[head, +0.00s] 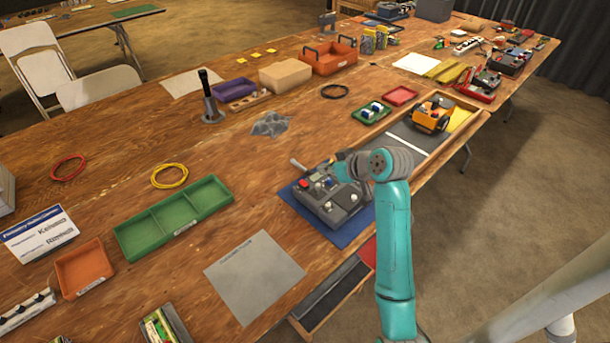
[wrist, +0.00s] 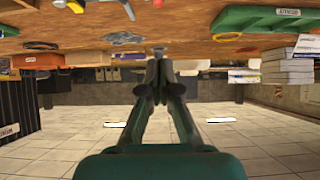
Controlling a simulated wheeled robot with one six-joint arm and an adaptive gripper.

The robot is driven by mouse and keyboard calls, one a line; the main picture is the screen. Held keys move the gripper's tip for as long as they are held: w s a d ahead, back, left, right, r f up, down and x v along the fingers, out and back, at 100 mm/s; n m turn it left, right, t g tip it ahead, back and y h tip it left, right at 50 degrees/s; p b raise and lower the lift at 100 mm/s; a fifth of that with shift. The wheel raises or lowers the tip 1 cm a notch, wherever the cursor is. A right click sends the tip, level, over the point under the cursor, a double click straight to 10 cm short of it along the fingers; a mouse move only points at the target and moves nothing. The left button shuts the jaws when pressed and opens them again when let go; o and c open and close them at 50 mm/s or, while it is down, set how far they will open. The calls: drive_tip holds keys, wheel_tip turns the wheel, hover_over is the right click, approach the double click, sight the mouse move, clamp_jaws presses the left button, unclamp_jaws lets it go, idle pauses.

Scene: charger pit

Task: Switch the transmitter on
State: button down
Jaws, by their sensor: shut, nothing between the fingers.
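The transmitter (head: 345,211) is a dark grey box with sticks, small knobs and a red part on its top face. It lies on a blue mat (head: 307,207) near the table's right edge. My wrist is over the transmitter's far right side in the head view and hides part of it. My gripper (wrist: 158,52) shows in the wrist view with its dark fingers together and nothing between them. Whether the fingertips touch the transmitter cannot be told, and the position of its power switch is not clear.
A green tray (head: 137,236) and a grey sheet (head: 285,264) lie on the near side of the mat. An orange wheeled robot (head: 431,114) stands beyond, in a wood-edged pit. A black-handled upright tool (head: 209,100) stands left of a grey crumpled piece (head: 270,124).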

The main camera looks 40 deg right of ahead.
idle(0.3)
hover_over(302, 181)
drive_tip(key=s, duration=0.2)
wheel_tip(302, 181, down, 6)
drive_tip(key=shift+s+r, duration=0.1)
drive_tip(key=shift+s, duration=0.05)
drive_tip(key=f, duration=0.3)
drive_tip(key=shift+w+f, duration=0.15)
drive_tip(key=shift+w, duration=0.1)
drive_tip(key=shift+f, duration=0.45)
drive_tip(key=shift+w+f, duration=0.15)
drive_tip(key=shift+f, duration=0.1)
drive_tip(key=shift+w+r, duration=0.25)
drive_tip(key=shift+w, duration=0.5)
